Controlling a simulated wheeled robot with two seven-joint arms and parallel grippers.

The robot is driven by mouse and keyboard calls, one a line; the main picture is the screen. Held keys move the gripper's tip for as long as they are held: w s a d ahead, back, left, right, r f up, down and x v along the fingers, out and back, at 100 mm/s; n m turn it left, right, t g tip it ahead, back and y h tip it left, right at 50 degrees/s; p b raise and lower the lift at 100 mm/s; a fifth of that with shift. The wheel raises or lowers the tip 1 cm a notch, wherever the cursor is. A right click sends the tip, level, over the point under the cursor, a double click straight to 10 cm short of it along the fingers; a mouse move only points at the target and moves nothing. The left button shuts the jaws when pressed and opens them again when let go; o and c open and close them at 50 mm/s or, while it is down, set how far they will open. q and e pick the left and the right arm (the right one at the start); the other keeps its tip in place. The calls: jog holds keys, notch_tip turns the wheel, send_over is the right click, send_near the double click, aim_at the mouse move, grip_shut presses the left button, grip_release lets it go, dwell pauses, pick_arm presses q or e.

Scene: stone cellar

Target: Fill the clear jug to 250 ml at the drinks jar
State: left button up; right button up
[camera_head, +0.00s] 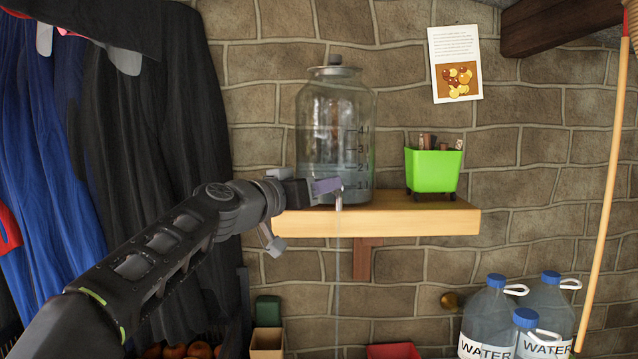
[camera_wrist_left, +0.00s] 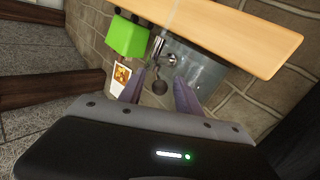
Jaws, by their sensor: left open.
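The drinks jar (camera_head: 336,120) is a clear glass jar with scale marks, standing on a wooden shelf; its liquid reaches about the 2 mark. Its metal tap (camera_head: 339,196) is at the jar's lower front. A thin pale stream (camera_head: 337,280) runs straight down from the tap past the bottom of the head view. My left gripper (camera_head: 326,186) is open at the tap. In the left wrist view its purple fingers (camera_wrist_left: 160,84) lie either side of the tap's dark knob (camera_wrist_left: 160,88); I cannot tell if they touch it. The clear jug and my right gripper are not in view.
The shelf (camera_head: 400,222) also holds a green bin (camera_head: 432,171) right of the jar. Water bottles (camera_head: 490,320) stand low at right, near an upright pole (camera_head: 605,180). Dark clothes (camera_head: 150,130) hang at left. A small box (camera_head: 267,342) and a red container (camera_head: 393,351) are below.

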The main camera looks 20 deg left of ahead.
pick_arm(q)
jog(key=shift+c, duration=0.3)
grip_shut()
dwell(0.3)
